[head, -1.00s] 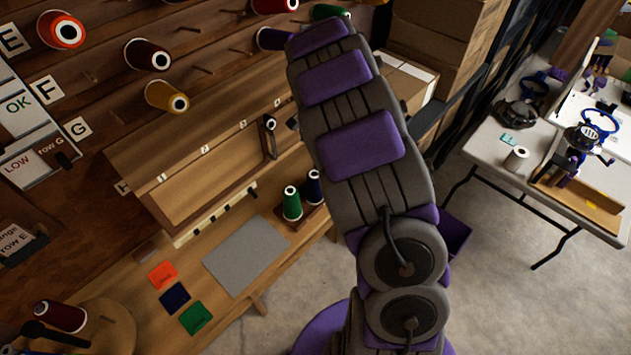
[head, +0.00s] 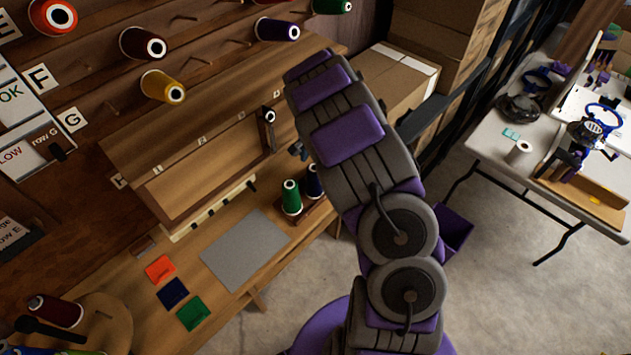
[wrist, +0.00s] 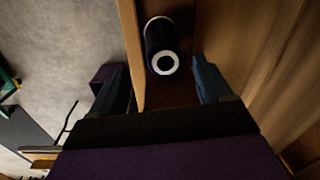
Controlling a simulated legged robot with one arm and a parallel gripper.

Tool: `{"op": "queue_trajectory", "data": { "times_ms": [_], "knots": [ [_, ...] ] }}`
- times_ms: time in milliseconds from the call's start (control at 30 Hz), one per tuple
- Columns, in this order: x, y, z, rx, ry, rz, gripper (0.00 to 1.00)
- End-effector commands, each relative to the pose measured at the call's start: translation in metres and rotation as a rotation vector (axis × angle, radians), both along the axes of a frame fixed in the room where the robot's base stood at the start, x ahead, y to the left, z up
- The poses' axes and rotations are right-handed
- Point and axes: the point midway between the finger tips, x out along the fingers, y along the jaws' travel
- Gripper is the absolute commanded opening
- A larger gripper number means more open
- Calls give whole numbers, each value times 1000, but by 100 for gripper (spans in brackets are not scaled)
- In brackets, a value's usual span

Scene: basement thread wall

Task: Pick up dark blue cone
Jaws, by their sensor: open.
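The dark blue cone (head: 314,181) stands upright on a small wooden stand at the right end of the bench, just right of a green cone (head: 291,197). My arm partly hides it in the head view. In the wrist view the dark blue cone (wrist: 160,45) shows its pale ring-shaped top, lying between and beyond my two fingertips. My gripper (wrist: 158,85) is open and empty, with a finger on either side of the cone's line. No contact with the cone is visible.
A wooden edge (wrist: 132,50) runs close by the left finger in the wrist view. A grey mat (head: 245,250) and orange, navy and green swatches (head: 173,293) lie on the bench. Cardboard boxes (head: 390,85) stand behind my arm.

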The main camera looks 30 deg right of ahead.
Motion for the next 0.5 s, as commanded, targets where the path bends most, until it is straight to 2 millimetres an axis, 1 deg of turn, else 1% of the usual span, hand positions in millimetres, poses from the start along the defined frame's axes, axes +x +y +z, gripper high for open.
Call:
{"op": "queue_trajectory", "data": {
  "times_ms": [167,333,400,500],
  "knots": [
    [4,-1,-18,1,-1,-1,79],
    [7,-3,-43,2,0,-1,79],
    [7,-3,-49,2,0,0,79],
    [8,-3,-50,2,-1,1,79]
  ]
}}
